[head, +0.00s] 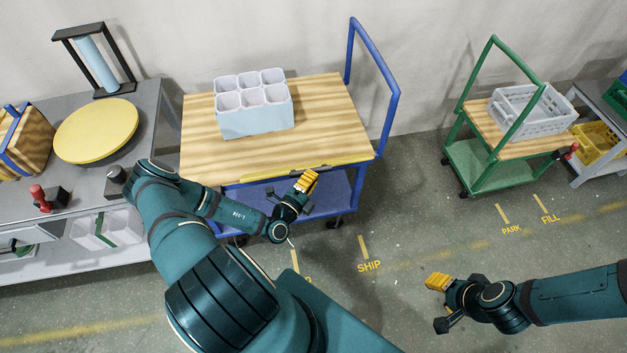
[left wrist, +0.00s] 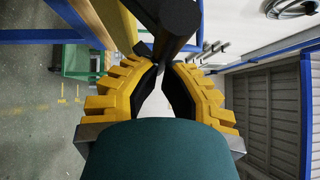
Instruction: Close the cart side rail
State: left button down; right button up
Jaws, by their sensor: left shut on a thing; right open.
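The blue cart has a wooden deck (head: 335,115). Its side rail is a yellow bar (head: 345,160) along the deck's near edge; the same bar shows in the left wrist view (left wrist: 117,22). My left gripper (head: 308,181) is at the near side of the cart, next to the rail. In the left wrist view, its yellow fingers (left wrist: 163,68) close around a dark round handle (left wrist: 178,22) beside the yellow bar. How the handle joins the rail is hidden. My right gripper (head: 437,298) is open and empty above the floor, right of the cart.
A white six-compartment bin (head: 254,105) stands on the deck. The blue push handle (head: 394,90) rises at the cart's right end. A grey workbench (head: 150,110) stands close on the left. A green cart (head: 480,160) stands farther right. The floor between the carts is clear.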

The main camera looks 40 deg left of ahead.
aim_at(307, 167)
pick_arm(q)
jog(key=w+a+r+p, duration=0.1)
jog(key=w+a+r, duration=0.1)
jog(key=w+a+r+p, duration=0.1)
jog(key=w+a+r, duration=0.1)
jog(key=shift+a+p, duration=0.35)
jog(key=shift+a, duration=0.05)
jog(key=shift+w+a+r, duration=0.25)
jog(key=shift+w+a, duration=0.7)
jog(key=shift+a, duration=0.05)
pick_arm(e)
jog(key=shift+s+d+r, duration=0.1)
jog(key=shift+d+r, duration=0.05)
jog(key=shift+r, duration=1.95)
pick_arm(q)
jog(key=shift+r, duration=0.1)
pick_arm(e)
jog(key=shift+r, duration=0.1)
